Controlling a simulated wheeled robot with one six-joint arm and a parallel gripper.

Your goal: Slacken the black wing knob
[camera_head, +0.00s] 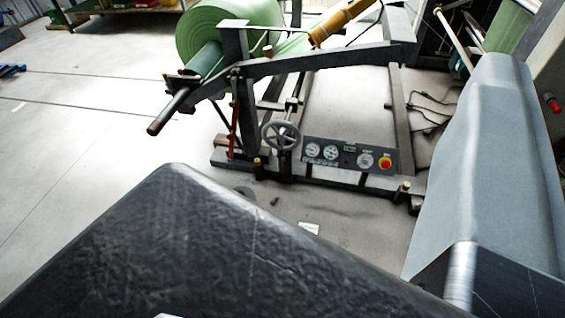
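I cannot make out a black wing knob for sure in this view. The unwind stand (330,58) stands at the upper middle, with a dark frame and a green roll (205,32) on a shaft. The shaft's dark end (170,110) sticks out to the left. A grey spoked handwheel (281,136) sits on the stand's near side. Small brass-coloured knobs or bolts (385,162) show along the base; they are not black. My gripper's fingers are not in view.
A large black, rough-surfaced shape (190,250) fills the lower foreground and hides the floor behind it. A panel (350,156) with gauges and a red button is on the stand's base. Grey sheet (485,170) runs down the right. Floor at left (80,130) is clear.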

